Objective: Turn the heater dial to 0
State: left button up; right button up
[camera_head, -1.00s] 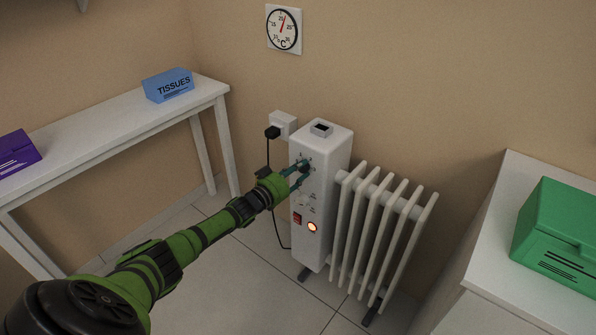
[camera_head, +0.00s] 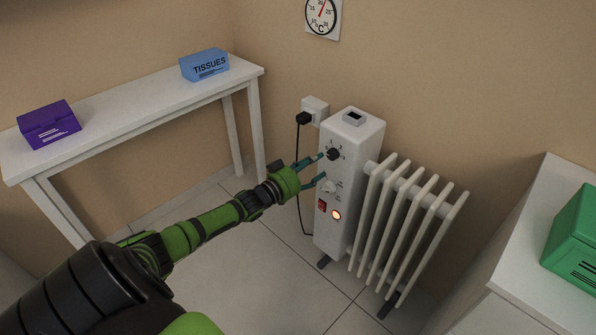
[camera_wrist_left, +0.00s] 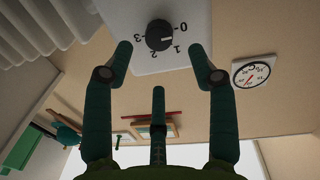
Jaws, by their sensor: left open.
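The heater (camera_head: 345,220) is a white column with ribs, standing on the floor. Its black dial (camera_head: 333,154) is high on the front panel. In the left wrist view, upside down, the dial (camera_wrist_left: 159,34) shows a white mark pointing between 0 and 1, at a place I cannot read exactly. My left gripper (camera_head: 322,166) is open and empty, its fingers spread just in front of the panel, slightly below the dial. In the left wrist view its fingers (camera_wrist_left: 161,55) stand either side of the dial, apart from it. My right gripper is not in view.
A pale lower knob (camera_head: 328,186), red switch (camera_head: 322,204) and lit lamp (camera_head: 336,214) sit below the dial. A white table (camera_head: 110,110) with tissues (camera_head: 204,65) and a purple box (camera_head: 48,124) stands left. A cabinet (camera_head: 540,210) with a green box (camera_head: 575,232) stands right.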

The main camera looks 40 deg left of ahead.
pick_arm(q)
jog(key=s, duration=0.6)
jog(key=shift+a, duration=0.4)
